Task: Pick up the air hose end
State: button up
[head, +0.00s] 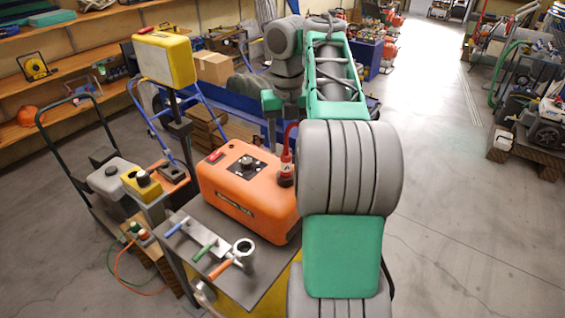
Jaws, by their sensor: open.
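A red hose end (286,168), with a dark band near its base, stands at the right end of the top of the orange machine (236,194). A thin red curve rises from it and passes behind my arm; I cannot tell how the end is seated. My gripper (284,118) hangs from the grey wrist behind and above the orange machine. It is open, with no object visible between its fingers. It appears apart from the red hose end. My green and grey arm hides the area to the right of the machine.
Blue-, green- and orange-handled tools (204,246) lie on the grey cart top (185,246) in front. A yellow box (163,59) stands on a post at left. A grey tank (116,178) is farther left. The floor (455,240) at right is clear.

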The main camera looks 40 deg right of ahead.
aim_at(286, 154)
jog(key=f+b, duration=0.1)
jog(key=f, duration=0.1)
jog(key=f+b, duration=0.4)
jog(key=shift+s+a+f, duration=0.15)
jog(key=shift+a+f, duration=0.1)
jog(key=shift+a, duration=0.05)
jog(key=shift+r, duration=0.1)
jog(key=shift+c, duration=0.3)
grip_shut()
